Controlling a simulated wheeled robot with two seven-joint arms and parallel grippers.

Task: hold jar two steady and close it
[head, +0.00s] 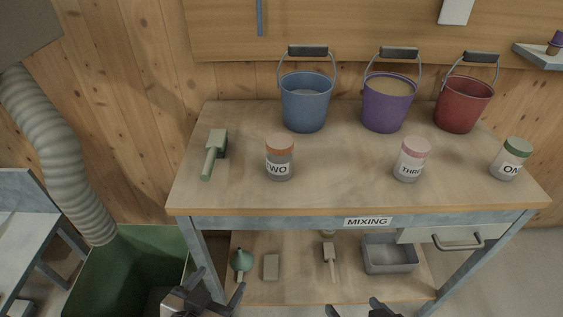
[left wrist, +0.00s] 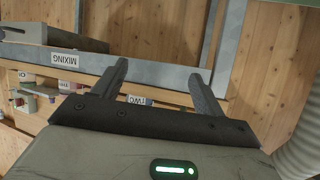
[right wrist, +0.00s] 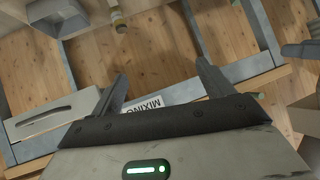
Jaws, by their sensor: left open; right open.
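Jar two (head: 279,166) stands upright on the table, left of the middle, with the label "TWO" facing me. An orange-brown lid (head: 280,142) sits on its top; I cannot tell how tight it is. My left gripper (head: 218,290) is open and empty, low in front of the table and apart from the jar. In the left wrist view the left gripper's fingers (left wrist: 165,85) are spread, with the table edge beyond. My right gripper (head: 352,308) is open and empty at the bottom edge of the head view. Its spread fingers also show in the right wrist view (right wrist: 160,85).
The table (head: 330,190) also holds a jar labelled "THRE" (head: 410,160), a green-lidded jar (head: 511,159), a green-handled tool (head: 215,153), and blue (head: 305,103), purple (head: 387,105) and red (head: 462,106) buckets. A lower shelf holds a grey bin (head: 389,256). A drawer (head: 455,240) is at right.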

